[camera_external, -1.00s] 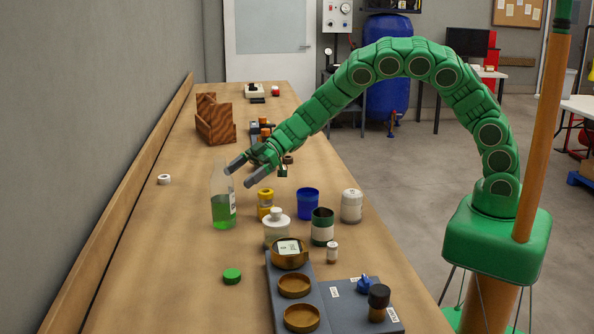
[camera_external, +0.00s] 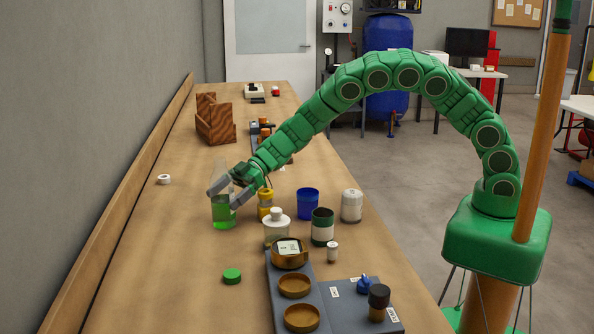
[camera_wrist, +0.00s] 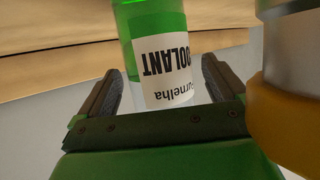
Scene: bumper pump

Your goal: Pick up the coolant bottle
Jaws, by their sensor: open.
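The coolant bottle (camera_external: 223,213) stands upright on the bench, clear with green liquid in its lower part. In the wrist view its white label reading "COOLANT" (camera_wrist: 165,65) appears upside down between the two fingers. My gripper (camera_external: 224,192) is open, with one finger on either side of the bottle at mid-height. In the wrist view the gripper (camera_wrist: 165,85) has a finger to the left and a finger to the right of the bottle. I cannot tell whether either finger touches it. The upper bottle is partly hidden by my gripper in the external view.
A yellow-capped container (camera_external: 265,203) stands close right of the bottle. Nearby are a white-lidded jar (camera_external: 276,230), a blue cup (camera_external: 308,203), a dark green-and-white can (camera_external: 322,228) and a white jar (camera_external: 351,205). A green cap (camera_external: 232,276) lies in front. The bench left of the bottle is clear.

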